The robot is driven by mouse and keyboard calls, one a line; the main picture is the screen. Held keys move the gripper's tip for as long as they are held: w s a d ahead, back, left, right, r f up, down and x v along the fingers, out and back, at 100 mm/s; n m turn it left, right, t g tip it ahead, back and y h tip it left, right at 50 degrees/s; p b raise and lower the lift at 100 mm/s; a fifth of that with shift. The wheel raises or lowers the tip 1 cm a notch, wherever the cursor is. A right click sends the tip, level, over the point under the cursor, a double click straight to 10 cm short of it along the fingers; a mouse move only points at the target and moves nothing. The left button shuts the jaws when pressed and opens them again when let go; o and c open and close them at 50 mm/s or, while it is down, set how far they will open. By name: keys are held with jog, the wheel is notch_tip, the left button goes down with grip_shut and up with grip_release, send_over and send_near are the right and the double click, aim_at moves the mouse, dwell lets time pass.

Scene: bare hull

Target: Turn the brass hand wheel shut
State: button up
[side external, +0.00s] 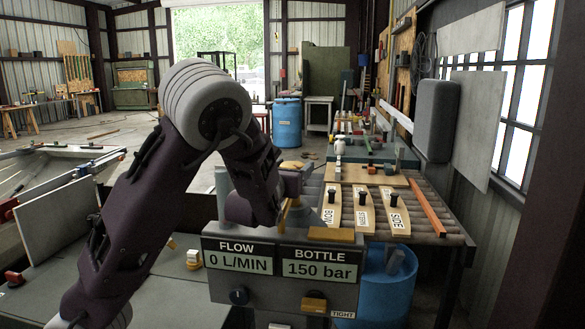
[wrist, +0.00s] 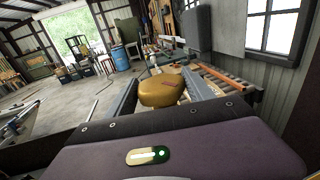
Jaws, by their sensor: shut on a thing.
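A grey box (side external: 260,285) stands in front, with a panel reading FLOW 0 L/MIN and BOTTLE 150 bar (side external: 320,262). My gripper (side external: 283,208) is low behind the top of the panel, pointing down. In the wrist view my gripper (wrist: 162,88) has its two grey fingers either side of the rounded brass hand wheel (wrist: 161,92), and it is shut on it. In the side view only a narrow brass-coloured patch shows by the fingers; most of the wheel is hidden there. I cannot tell how far it is turned.
A brass-coloured block (side external: 314,302) sits low on the box front, beside a TIGHT label (side external: 343,314). To the right is a roller table (side external: 425,205) with labelled wooden boards (side external: 362,210). A blue barrel (side external: 385,290) stands beneath. Open floor lies behind at left.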

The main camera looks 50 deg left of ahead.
aim_at(286, 166)
jog(key=shift+r+m+t+h, duration=0.15)
jog(key=shift+m+t+h, duration=0.5)
jog(key=shift+h, duration=0.45)
jog(key=shift+m, duration=0.25)
jog(key=o, duration=1.4)
jog(key=shift+s+d, duration=0.15)
jog(key=shift+s, duration=0.1)
jog(key=shift+s+d+r, duration=0.2)
jog(key=shift+s+d, duration=0.05)
jog(key=shift+s, duration=0.3)
jog(key=shift+s+d+r, duration=0.2)
jog(key=shift+s+d, duration=0.05)
jog(key=shift+s, duration=0.3)
notch_tip(286, 166, up, 6)
jog(key=shift+r, duration=0.1)
